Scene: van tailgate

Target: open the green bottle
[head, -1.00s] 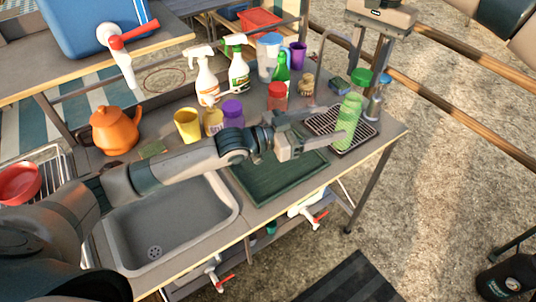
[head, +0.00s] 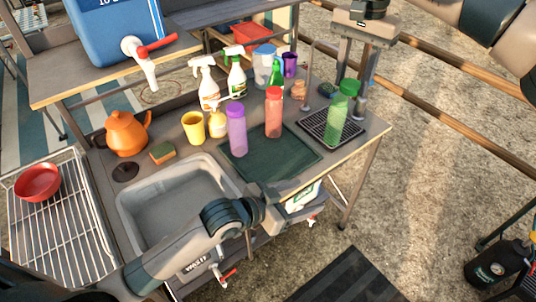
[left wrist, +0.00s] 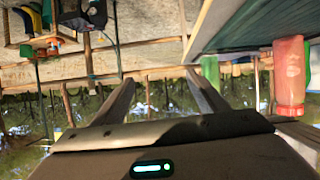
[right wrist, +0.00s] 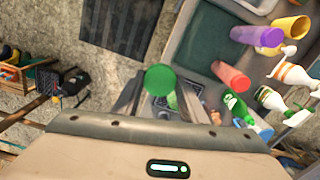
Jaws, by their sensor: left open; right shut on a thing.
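The green bottle (head: 336,121) stands on the dark drying rack at the right end of the counter. Its green cap (head: 349,87) is at the bottle's top. I cannot tell whether the cap still touches the bottle. My right gripper (head: 352,82) comes from above and is shut on the cap. In the right wrist view the round cap (right wrist: 160,79) sits between the fingers, with part of the bottle (right wrist: 172,101) behind it. My left gripper (head: 303,187) is open and empty by the counter's front edge, apart from the bottle. Its spread fingers (left wrist: 160,92) show in the left wrist view.
The drying rack (head: 318,137) is beside a dark green mat (head: 275,158). A red bottle (head: 273,113) and a purple bottle (head: 237,130) stand near the mat. Spray bottles, a yellow cup (head: 193,128) and an orange teapot (head: 126,133) stand further left. The sink (head: 165,205) is left of the mat.

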